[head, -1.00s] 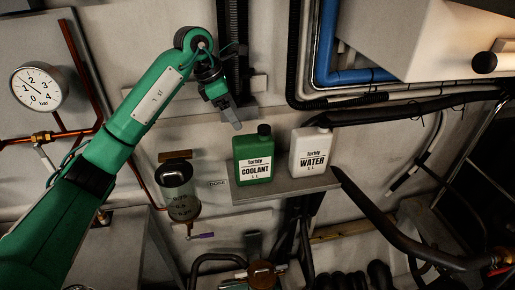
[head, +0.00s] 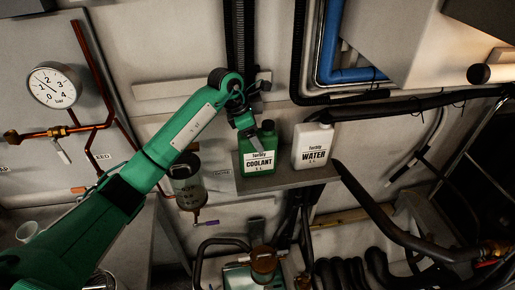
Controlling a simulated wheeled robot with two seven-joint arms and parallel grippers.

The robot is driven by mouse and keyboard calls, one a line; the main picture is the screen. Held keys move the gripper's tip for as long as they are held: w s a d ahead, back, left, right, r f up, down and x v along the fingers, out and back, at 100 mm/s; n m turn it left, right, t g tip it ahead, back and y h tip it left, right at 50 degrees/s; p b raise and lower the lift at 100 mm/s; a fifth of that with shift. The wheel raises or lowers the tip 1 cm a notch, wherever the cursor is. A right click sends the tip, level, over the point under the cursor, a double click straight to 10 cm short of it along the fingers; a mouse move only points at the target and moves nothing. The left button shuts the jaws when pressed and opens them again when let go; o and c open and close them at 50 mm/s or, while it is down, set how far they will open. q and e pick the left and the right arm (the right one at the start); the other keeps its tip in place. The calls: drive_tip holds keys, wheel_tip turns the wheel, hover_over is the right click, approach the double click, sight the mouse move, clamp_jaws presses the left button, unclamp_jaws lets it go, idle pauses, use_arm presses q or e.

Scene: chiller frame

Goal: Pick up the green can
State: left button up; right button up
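The green can (head: 257,150), labelled COOLANT, stands upright on a small grey shelf (head: 285,179). My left gripper (head: 258,152) is at the can's upper left, its fingers pointing down in front of the can's face. I cannot tell whether the fingers touch the can or how far apart they are. A white can (head: 312,147), labelled WATER, stands upright just right of the green can. My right gripper is not in view.
A pressure gauge (head: 54,85) and copper pipes are on the wall at left. A glass cylinder (head: 187,182) hangs left of the shelf. A black hose (head: 385,215) runs down right of the shelf, and black pipes lie below it.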

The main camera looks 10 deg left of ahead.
use_arm(q)
drive_tip(key=shift+x, duration=1.15)
clamp_jaws()
drive_tip(key=shift+r+p, duration=0.15)
drive_tip(key=shift+p, duration=0.15)
